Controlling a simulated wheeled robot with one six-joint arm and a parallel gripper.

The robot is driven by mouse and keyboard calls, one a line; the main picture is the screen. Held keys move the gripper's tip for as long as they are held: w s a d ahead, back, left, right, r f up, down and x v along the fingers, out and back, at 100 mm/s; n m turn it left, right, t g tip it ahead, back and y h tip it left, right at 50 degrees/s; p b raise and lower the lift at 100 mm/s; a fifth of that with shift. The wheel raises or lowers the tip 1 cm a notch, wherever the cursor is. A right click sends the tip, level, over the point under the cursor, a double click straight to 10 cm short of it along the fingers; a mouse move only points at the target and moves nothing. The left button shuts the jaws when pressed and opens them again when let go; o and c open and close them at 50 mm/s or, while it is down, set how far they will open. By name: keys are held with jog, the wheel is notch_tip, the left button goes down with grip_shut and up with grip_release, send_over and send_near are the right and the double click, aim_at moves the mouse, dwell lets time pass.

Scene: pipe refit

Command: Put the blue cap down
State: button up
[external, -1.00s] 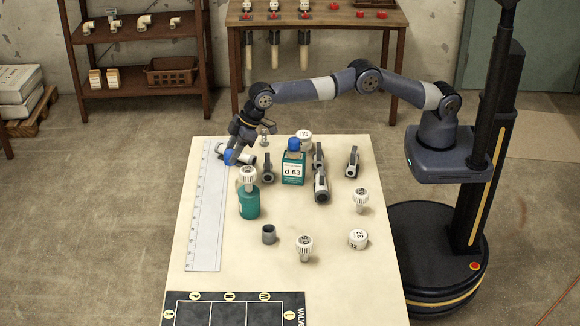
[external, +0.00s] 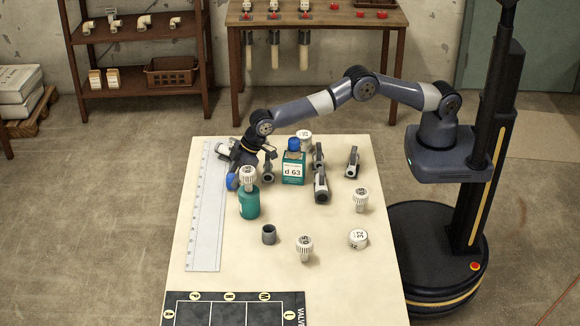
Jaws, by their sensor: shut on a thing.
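The blue cap (external: 232,181) is at the end of my gripper (external: 240,170), low over the left side of the pale table, just right of the ruler. My gripper is shut on it. The cap is close to the teal bottle with a white ribbed top (external: 249,203); a gap between them is hard to make out. Whether the cap touches the table cannot be told. My gripper partly hides the grey fitting (external: 222,149) behind it.
A ruler (external: 205,215) lies along the table's left edge. A teal box marked d 63 (external: 293,170) with another blue cap on top (external: 294,144) stands to the right. Grey valves, white ribbed pieces and a short grey pipe (external: 269,235) stand around.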

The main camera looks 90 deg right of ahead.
jog(key=shift+f, duration=0.35)
jog(key=o, duration=1)
jog(key=shift+c, duration=0.2)
jog(key=shift+r, duration=0.55)
jog(key=b+v, duration=0.1)
jog(key=v, duration=0.3)
jog(key=shift+s+d+r, duration=0.1)
jog(key=shift+s+r, duration=0.1)
jog(key=shift+r, duration=0.1)
notch_tip(320, 180, up, 7)
